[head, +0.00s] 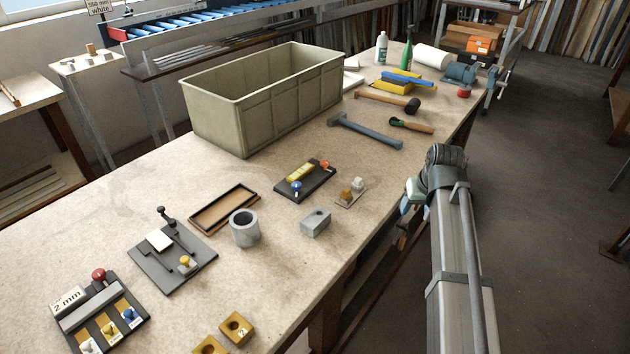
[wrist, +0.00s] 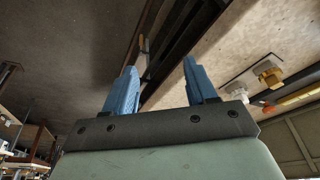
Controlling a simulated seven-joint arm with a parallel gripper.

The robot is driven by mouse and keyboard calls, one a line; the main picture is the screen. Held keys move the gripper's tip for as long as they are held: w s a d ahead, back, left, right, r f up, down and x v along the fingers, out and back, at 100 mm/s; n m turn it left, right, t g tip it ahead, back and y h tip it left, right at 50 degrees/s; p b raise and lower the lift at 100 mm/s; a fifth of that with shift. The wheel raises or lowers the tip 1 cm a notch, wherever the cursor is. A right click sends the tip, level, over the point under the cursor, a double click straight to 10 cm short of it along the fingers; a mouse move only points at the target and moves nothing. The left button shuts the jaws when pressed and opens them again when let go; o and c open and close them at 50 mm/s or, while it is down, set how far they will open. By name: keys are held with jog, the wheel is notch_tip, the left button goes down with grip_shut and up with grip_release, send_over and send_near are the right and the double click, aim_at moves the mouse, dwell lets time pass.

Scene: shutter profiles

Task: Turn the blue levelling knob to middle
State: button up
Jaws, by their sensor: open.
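The blue knob (head: 296,187) stands at the near left corner of a small dark base (head: 313,187) in the middle of the bench. A yellow bar (head: 300,172) and an orange-red knob (head: 325,165) sit on the same base. The knob's setting is too small to read. My gripper (head: 404,212) hangs past the bench's right edge, well to the right of the base and apart from it. In the wrist view its two blue fingers (wrist: 160,78) are spread with nothing between them. The blue knob is not clearly visible there.
A small plate with yellow and grey knobs (head: 350,191) lies between my gripper and the base; it also shows in the wrist view (wrist: 252,78). A grey block (head: 315,223), grey cylinder (head: 245,229), large bin (head: 262,98) and hammer (head: 365,130) are nearby. Another blue knob (head: 129,314) is at front left.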

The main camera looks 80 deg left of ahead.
jog(key=s+a+r+n, duration=0.1)
jog(key=s+a+r, duration=0.2)
jog(key=s, duration=0.4)
jog(key=s+a+r+n, duration=0.1)
jog(key=s+a+r, duration=0.2)
jog(key=s, duration=0.3)
jog(key=n+g, duration=0.2)
jog(key=n, duration=0.1)
send_near(297, 184)
jog(key=shift+y, duration=0.4)
jog(key=x, duration=0.8)
jog(key=shift+s+d+f, duration=0.15)
jog(key=shift+d+f, duration=0.05)
jog(key=shift+d, duration=0.1)
jog(key=c, duration=1)
